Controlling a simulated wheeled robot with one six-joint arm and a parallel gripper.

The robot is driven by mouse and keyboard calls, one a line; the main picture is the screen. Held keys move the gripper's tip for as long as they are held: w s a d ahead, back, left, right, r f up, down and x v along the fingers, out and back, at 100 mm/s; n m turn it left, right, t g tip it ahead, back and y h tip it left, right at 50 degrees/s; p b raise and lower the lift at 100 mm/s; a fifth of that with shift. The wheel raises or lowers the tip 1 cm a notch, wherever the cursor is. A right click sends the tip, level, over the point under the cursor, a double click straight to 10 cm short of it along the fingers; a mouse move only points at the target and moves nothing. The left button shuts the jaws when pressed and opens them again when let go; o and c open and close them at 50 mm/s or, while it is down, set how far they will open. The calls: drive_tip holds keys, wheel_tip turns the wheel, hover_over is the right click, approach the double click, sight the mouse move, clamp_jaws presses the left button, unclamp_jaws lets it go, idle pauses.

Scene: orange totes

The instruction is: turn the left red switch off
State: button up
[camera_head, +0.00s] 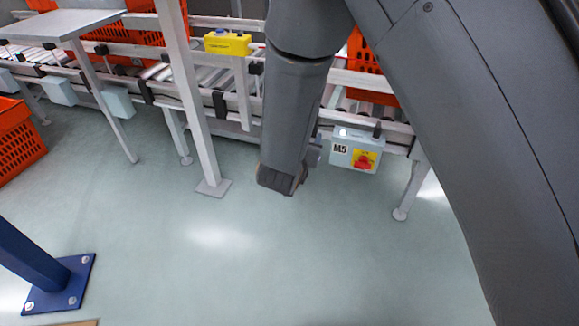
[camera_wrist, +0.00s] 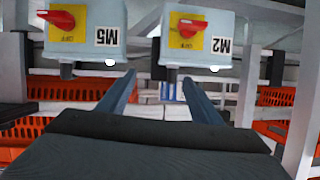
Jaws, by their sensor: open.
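Two grey switch boxes show upside down in the wrist view, each with a red rotary switch on a yellow plate. The box marked M5 has its red switch (camera_wrist: 57,19) at picture left. The box marked M2 has its red switch (camera_wrist: 190,28) right of centre. Both handles lie nearly level, with OFF printed beside them. In the head view the M5 box (camera_head: 345,160) hangs under the conveyor, right of my arm; M2 is hidden behind the arm. My gripper (camera_wrist: 158,78) is open and empty, its fingers pointing toward the gap below the boxes, M2 nearer. No contact shows.
The conveyor frame (camera_head: 240,95) runs across the back, with orange totes (camera_head: 75,30) on it. A yellow button box (camera_head: 228,43) sits on its rail. A metal post (camera_head: 190,90) stands left of my arm. An orange crate (camera_head: 18,142) is at far left.

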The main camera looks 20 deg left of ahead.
drive_tip(key=s+a+f+t+b, duration=0.2)
drive_tip(key=a+f+b, duration=0.1)
drive_tip(key=f+b, duration=0.25)
drive_tip(key=s+a+f+t+b, duration=0.2)
drive_tip(key=s+a+f+b, duration=0.15)
drive_tip(key=f, duration=0.25)
drive_tip(key=w+h+b, duration=0.1)
drive_tip(key=w+b, duration=0.2)
drive_tip(key=w, duration=0.5)
drive_tip(key=shift+w+d+r+b, duration=0.2)
drive_tip(key=shift+w+d+b, duration=0.1)
drive_tip(key=shift+b, duration=0.1)
drive_tip(key=shift+s, duration=0.1)
drive_tip(key=shift+c, duration=0.4)
drive_tip(key=c, duration=1)
